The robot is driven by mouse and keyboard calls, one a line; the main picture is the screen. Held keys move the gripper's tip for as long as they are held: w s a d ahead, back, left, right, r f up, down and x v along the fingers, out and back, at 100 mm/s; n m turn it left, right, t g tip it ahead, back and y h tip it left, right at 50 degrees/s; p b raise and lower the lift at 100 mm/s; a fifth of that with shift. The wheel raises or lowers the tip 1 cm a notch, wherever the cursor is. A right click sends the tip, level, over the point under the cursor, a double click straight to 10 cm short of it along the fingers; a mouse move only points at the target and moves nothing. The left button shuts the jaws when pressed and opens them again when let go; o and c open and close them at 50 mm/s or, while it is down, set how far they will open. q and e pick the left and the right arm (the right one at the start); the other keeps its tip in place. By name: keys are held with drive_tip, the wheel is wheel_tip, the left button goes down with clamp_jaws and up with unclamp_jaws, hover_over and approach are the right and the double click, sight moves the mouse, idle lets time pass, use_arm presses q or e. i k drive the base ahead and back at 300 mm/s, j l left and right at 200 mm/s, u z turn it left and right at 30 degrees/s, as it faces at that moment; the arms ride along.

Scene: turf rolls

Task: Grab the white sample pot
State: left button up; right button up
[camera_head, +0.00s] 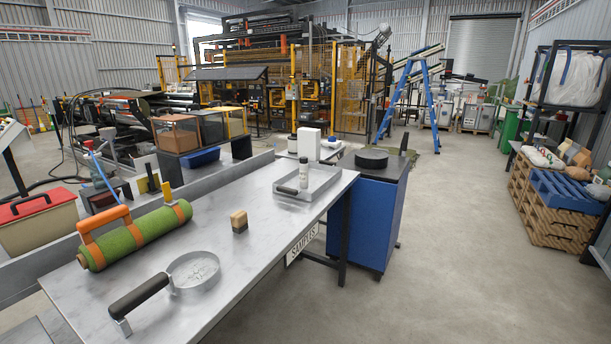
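A small, slim white pot or bottle (304,177) stands upright at the metal tray (325,186) toward the far end of the steel table. Its lower part looks darker or greenish, and it is too small to read any label. It is the likeliest match for the white sample pot, though I cannot tell for certain. A larger white block-like container (309,145) stands behind it, past the table's far edge. Neither of my grippers is in view, and nothing touches the pot.
A dark-handled tool (287,190) lies by the tray. A blue cabinet (362,220) stands to the right.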

sight(304, 167)
drive_tip(key=i+l+z, duration=0.15)
drive_tip(key=i+l, duration=0.3)
drive_tip(key=i+l+z, duration=0.1)
drive_tip(key=i+l, duration=0.25)
drive_tip(key=i, duration=0.15)
